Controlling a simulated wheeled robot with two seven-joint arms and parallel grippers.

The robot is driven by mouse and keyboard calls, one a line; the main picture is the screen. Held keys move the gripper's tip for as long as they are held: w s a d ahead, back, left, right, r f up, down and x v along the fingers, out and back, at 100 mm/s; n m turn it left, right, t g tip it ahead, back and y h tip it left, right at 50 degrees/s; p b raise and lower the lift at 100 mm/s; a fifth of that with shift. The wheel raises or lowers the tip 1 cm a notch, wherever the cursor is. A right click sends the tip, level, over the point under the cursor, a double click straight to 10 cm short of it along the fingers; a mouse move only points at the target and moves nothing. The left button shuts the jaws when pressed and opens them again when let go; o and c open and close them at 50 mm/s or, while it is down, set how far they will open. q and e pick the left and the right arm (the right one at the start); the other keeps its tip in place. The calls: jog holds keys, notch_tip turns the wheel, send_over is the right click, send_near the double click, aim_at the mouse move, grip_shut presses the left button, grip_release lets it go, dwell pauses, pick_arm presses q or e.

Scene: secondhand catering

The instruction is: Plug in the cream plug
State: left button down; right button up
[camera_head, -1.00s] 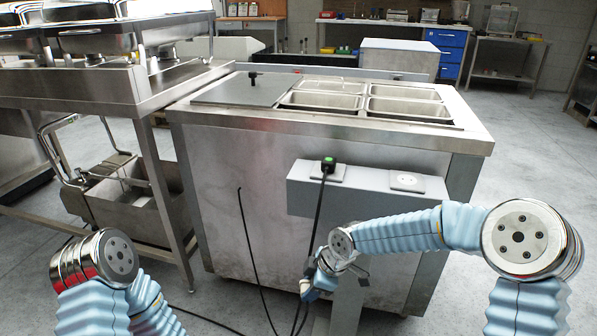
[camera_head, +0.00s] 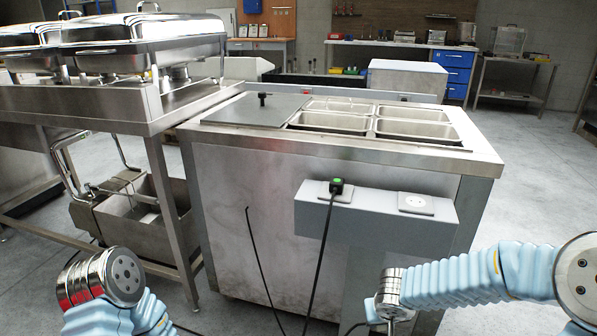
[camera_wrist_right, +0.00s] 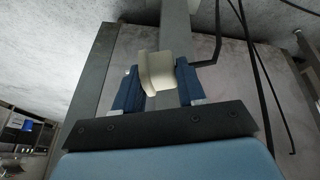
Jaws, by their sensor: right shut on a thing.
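The cream plug (camera_wrist_right: 158,72) shows in the right wrist view between the two blue fingers of my right gripper (camera_wrist_right: 157,88), which is shut on it. A dark cord (camera_wrist_right: 212,55) runs beside it. In the head view the gripper and plug are below the bottom edge. A grey socket box (camera_head: 375,226) is on the front of the steel counter. Its right socket (camera_head: 416,203) is empty. Its left socket (camera_head: 326,192) holds a black plug with a green top (camera_head: 337,185). My left arm shows at bottom left, but its gripper is out of view.
The steel counter (camera_head: 270,170) has open pans (camera_head: 330,121) in its top. A black cable (camera_head: 323,250) hangs from the black plug, and another dark cable (camera_head: 256,250) hangs to its left. A steel table with chafing dishes (camera_head: 140,38) stands at left. Floor at right is clear.

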jog(key=shift+d+r+m, duration=0.1)
jog(key=shift+d+m, duration=0.15)
jog(key=shift+m, duration=0.15)
jog(key=s+f, duration=0.4)
jog(key=f, duration=0.1)
jog(key=shift+f, duration=0.15)
jog(key=shift+s, duration=0.1)
